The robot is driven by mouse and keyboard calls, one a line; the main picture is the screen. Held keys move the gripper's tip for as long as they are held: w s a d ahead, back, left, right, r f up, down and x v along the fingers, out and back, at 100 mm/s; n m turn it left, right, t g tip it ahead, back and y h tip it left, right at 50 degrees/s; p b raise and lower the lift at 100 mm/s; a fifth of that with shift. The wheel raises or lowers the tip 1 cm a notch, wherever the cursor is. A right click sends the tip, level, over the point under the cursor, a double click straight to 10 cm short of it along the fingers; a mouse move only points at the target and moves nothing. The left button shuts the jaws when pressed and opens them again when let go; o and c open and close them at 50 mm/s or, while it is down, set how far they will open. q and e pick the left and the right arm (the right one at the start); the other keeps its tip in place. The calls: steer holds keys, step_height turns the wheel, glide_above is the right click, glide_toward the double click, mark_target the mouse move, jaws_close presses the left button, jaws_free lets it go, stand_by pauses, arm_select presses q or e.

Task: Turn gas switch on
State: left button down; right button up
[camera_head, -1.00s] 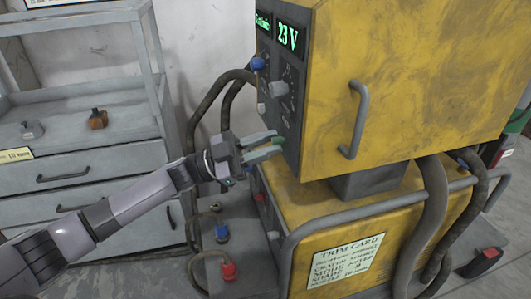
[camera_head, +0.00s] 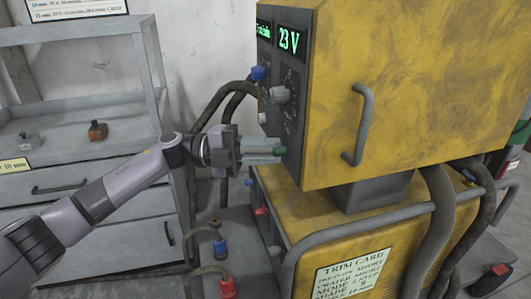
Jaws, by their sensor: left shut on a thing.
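The yellow welding machine (camera_head: 410,80) stands on the right with a dark control panel (camera_head: 290,128) on its left face. My left gripper (camera_head: 279,152) reaches level from the left to the lower part of this panel. It is shut on a small green knob (camera_head: 281,151), mostly covered by the fingertips. No label shows, so I cannot tell for certain that this knob is the gas switch. A blue knob (camera_head: 258,72), a grey knob (camera_head: 281,95) and a small pale knob (camera_head: 262,118) sit higher on the panel. My right gripper is not in view.
A green display (camera_head: 289,39) above the knobs reads 23 V. A grey handle (camera_head: 360,125) sticks out from the yellow side. Grey rails (camera_head: 360,224) and hoses (camera_head: 441,230) run around the lower cabinet. A grey drawer shelf (camera_head: 90,185) stands at the left.

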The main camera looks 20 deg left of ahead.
arm_select(q)
steer(key=shift+m+y, duration=0.4)
steer(key=shift+m, duration=0.5)
steer(key=c, duration=1)
jaws_free()
steer(key=shift+g, duration=0.3)
steer(key=s+a, duration=0.1)
steer(key=a, duration=0.6)
steer(key=shift+s+b, duration=0.25)
steer(key=shift+b, duration=0.05)
